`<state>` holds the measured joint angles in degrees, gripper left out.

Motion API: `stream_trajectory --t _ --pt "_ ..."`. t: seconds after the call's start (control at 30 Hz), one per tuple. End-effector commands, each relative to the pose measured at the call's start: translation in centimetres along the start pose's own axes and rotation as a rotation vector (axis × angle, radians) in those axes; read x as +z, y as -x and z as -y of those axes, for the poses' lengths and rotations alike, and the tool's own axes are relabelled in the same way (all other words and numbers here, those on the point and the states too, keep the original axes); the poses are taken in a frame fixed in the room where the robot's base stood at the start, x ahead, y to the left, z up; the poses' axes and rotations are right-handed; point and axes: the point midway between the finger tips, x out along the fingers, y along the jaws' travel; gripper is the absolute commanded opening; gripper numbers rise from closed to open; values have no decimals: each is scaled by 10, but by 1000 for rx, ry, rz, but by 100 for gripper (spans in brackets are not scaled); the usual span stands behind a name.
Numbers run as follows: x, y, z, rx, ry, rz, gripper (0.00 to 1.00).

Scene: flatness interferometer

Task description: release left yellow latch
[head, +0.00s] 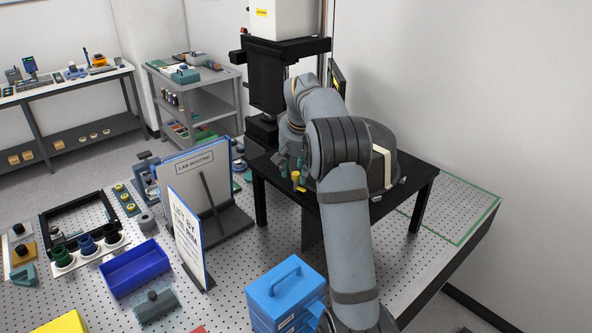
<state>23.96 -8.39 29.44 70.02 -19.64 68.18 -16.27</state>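A small yellow part (296,177), which looks like the left yellow latch, stands at the left front edge of a dark round housing (382,138) on a black table. My arm comes in from the front and crosses in front of the housing, hiding much of its left side. My gripper (288,166) is at the left of the housing, close beside the yellow part. Its fingers are small and partly hidden here. I cannot tell whether they touch the yellow part or how far apart they are. No second yellow latch shows clearly.
The black table (408,205) stands on a perforated bench. A black column instrument (268,80) rises behind. A lab routine board (196,185), a blue tray (135,268) and a blue toolbox (285,290) are to the left and front. The bench right of the table is clear.

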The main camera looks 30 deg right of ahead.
Motion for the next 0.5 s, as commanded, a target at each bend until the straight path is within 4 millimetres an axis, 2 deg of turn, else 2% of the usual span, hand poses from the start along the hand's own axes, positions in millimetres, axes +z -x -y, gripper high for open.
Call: stream_trajectory --t 0.13,0.37,0.5 --pt "0 -7 0 -1 -1 0 38" --pt "0 -8 0 -1 0 -1 38" --pt "0 -7 0 0 0 -1 31"
